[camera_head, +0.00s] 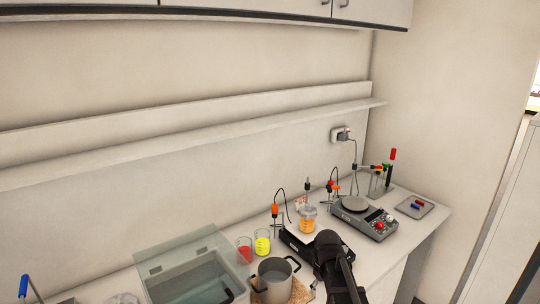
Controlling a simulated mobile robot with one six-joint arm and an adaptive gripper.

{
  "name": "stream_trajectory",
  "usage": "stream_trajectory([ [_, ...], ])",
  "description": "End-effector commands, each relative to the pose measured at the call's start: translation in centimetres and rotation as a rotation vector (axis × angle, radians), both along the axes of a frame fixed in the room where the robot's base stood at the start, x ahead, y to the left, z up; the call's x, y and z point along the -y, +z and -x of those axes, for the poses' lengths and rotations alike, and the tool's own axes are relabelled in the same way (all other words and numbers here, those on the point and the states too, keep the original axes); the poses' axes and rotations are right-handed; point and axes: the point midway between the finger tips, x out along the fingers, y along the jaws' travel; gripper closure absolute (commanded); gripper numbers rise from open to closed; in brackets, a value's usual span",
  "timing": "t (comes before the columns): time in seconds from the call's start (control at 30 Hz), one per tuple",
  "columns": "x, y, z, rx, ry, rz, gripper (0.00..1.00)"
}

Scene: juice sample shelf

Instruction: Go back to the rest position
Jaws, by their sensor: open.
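The dark end of my arm with my gripper (328,248) reaches in from the bottom edge, right of the middle. It is above the counter's front part, in front of the black device under the orange jar. I see it from behind, and its fingertips are not clear. Nothing shows held in it. The jaws are open.
A steel pot (273,282) stands close to the left of my arm. A red beaker (244,250), a yellow beaker (262,243) and an orange jar (308,221) stand behind it. A hotplate (365,221) is to the right. A long shelf (200,140) runs along the wall above.

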Motion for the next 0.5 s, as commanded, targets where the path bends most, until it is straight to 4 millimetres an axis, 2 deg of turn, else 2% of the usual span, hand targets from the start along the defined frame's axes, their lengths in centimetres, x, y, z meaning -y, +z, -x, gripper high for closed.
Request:
stream_trajectory([
  [0.03, 0.0, 0.0, 2.1, 0.000, -0.052, 0.000, 0.26],
  [0.2, 0.0, 0.0, 6.4, 0.001, -0.247, 0.001, 0.26],
  [0.33, 0.0, 0.0, 8.6, 0.001, -0.362, 0.001, 0.26],
  [0.5, 0.1, 0.0, 9.7, 0.001, -0.430, 0.001, 0.26],
])
